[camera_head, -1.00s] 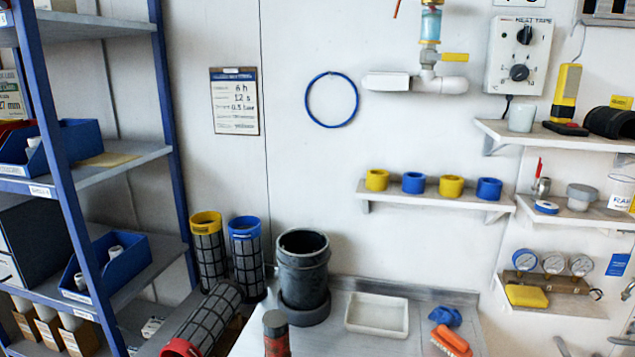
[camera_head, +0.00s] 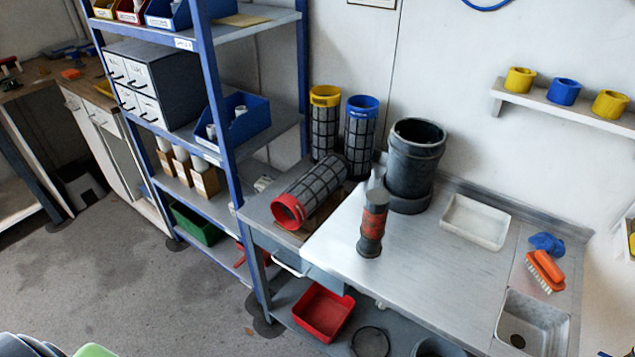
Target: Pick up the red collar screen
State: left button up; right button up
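The red collar screen (camera_head: 313,190) is a dark mesh cylinder lying tilted on its side at the left end of the bench. Its red collar (camera_head: 288,211) faces the front left, and its other end points to the back right. Its underside is hidden, with a brown surface showing below it. The yellow collar screen (camera_head: 325,123) and the blue collar screen (camera_head: 361,137) stand upright behind it. Neither of my grippers is in view.
A black cylindrical vessel (camera_head: 413,160) and a red-and-black bottle-like object (camera_head: 373,222) stand right of the screen. A white tray (camera_head: 475,222) lies further right. A blue-posted shelf (camera_head: 222,113) stands close on the left. The floor (camera_head: 130,275) at front left is mostly open.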

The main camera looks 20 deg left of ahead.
aim_at(291, 208)
jog(key=i+u, duration=0.1)
jog(key=u, duration=0.3)
jog(key=i+u, duration=0.15)
jog(key=u, duration=0.2)
